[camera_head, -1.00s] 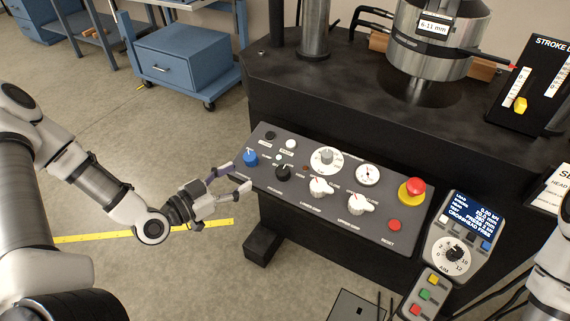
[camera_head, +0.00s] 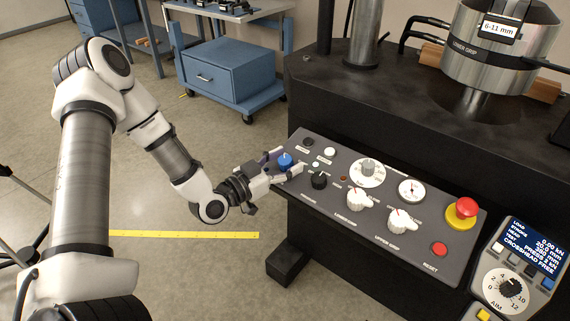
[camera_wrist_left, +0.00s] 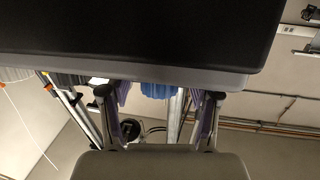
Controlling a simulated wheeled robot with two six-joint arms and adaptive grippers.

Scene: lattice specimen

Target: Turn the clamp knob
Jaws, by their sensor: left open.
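A blue ribbed knob (camera_head: 285,160) stands at the left end of the slanted grey control panel (camera_head: 330,205). Its label is too small to read, so I cannot confirm it is the clamp knob. My left gripper (camera_head: 280,166) is open at the panel's left edge, with one finger on each side of the blue knob. In the left wrist view the blue knob (camera_wrist_left: 158,91) shows between the two spread fingers, apart from both, partly hidden by the panel edge. My right gripper is out of view.
A black knob (camera_head: 319,180), two white knobs (camera_head: 357,199) (camera_head: 401,220), a red emergency button (camera_head: 464,211) and a red reset button (camera_head: 439,249) share the panel. A handset (camera_head: 512,275) stands at the right. Open floor lies left of the machine.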

